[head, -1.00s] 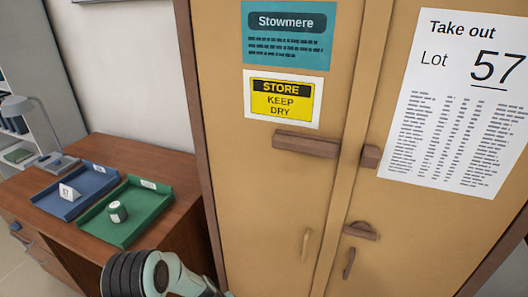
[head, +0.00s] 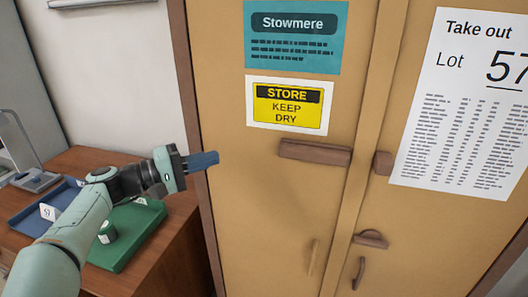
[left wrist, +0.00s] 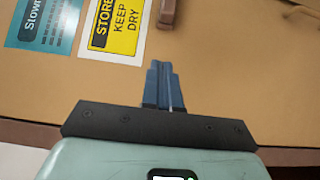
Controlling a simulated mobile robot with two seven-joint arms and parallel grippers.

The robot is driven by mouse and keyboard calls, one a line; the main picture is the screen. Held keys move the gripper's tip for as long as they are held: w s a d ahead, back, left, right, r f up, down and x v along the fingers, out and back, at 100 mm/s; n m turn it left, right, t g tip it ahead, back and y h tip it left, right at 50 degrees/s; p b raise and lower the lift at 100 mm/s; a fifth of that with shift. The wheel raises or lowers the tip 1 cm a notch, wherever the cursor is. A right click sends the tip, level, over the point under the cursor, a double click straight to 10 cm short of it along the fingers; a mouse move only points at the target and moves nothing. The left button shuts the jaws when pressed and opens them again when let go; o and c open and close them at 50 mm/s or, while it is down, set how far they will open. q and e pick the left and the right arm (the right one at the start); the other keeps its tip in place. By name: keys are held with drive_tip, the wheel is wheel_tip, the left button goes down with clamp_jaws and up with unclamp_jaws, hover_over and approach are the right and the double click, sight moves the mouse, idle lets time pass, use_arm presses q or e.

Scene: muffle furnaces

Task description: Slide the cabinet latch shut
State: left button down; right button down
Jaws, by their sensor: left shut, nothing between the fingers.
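The tan cabinet (head: 270,200) has two doors that look closed. A brown latch bar (head: 315,151) lies across the left door, tilted slightly down to the right. A small brown block (head: 382,163) sits on the right door, and a gap shows between it and the bar. My left gripper (head: 214,158) is shut and empty, its blue fingers pointing right near the cabinet's left edge, left of the bar. In the left wrist view the shut fingers (left wrist: 162,68) point toward the door; one end of the latch bar (left wrist: 168,12) shows at the top. My right gripper is out of view.
Below are a brown curved fitting (head: 370,239), a left handle (head: 312,258) and a right handle (head: 358,273). At left, a wooden desk (head: 165,255) bears a blue tray (head: 30,228) and a green tray (head: 135,245), partly hidden by my arm.

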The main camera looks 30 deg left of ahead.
sight(308, 155)
use_arm(q)
drive_tip(key=shift+w+d, duration=0.1)
